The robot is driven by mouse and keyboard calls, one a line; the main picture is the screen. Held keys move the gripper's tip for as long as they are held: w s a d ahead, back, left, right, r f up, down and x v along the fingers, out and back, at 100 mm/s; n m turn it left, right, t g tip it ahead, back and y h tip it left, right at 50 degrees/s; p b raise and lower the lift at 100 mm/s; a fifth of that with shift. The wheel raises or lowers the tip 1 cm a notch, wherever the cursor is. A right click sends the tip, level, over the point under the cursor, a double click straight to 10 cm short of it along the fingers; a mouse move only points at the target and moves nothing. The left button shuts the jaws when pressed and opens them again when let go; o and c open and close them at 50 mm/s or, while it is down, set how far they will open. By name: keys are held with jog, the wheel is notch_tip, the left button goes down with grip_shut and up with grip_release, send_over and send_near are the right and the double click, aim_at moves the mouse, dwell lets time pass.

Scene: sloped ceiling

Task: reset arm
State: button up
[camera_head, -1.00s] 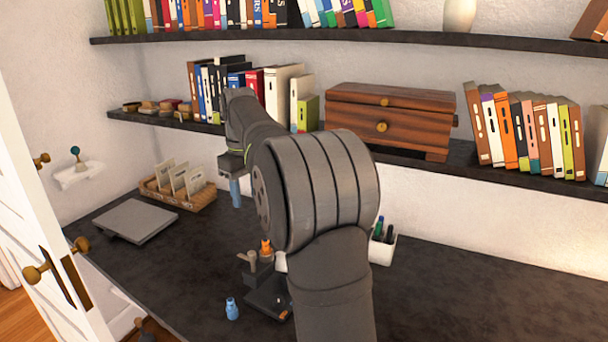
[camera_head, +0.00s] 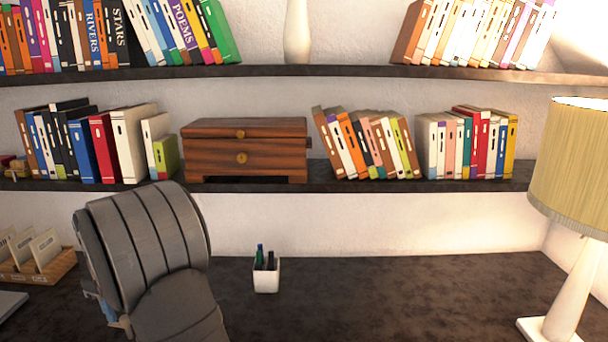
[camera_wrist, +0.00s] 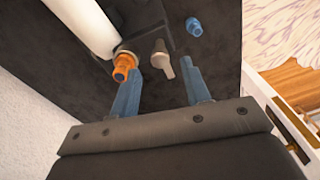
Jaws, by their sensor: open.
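My gripper (camera_wrist: 163,88) is open, with two blue fingers apart and nothing between them, above the dark desk in the wrist view. An orange nozzle-like piece (camera_wrist: 125,66) shows by the left finger, next to a white cylinder (camera_wrist: 84,24). A grey peg-like piece (camera_wrist: 161,62) lies ahead, between the fingertips in the picture. A small blue piece (camera_wrist: 194,27) stands farther off. In the head view my arm covers the lower left, and only a bit of blue by its left edge shows there; the gripper is mostly hidden.
The desk (camera_head: 400,296) is clear at centre right. A white pen cup (camera_head: 266,276) stands right of my arm, a lamp (camera_head: 572,285) at far right, a card holder (camera_head: 62,268) at left. Shelves with books and a wooden box (camera_head: 245,152) are behind.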

jog(key=shift+f, duration=1.75)
jog(key=shift+r, duration=0.15)
notch_tip(320, 180, up, 17)
notch_tip(320, 180, down, 17)
jog(key=shift+f, duration=0.15)
jog(key=m, duration=0.3)
jog(key=shift+m, duration=0.4)
jog(key=m, duration=0.4)
jog(key=shift+m, duration=0.3)
jog(key=m, duration=0.4)
jog(key=shift+m, duration=2.4)
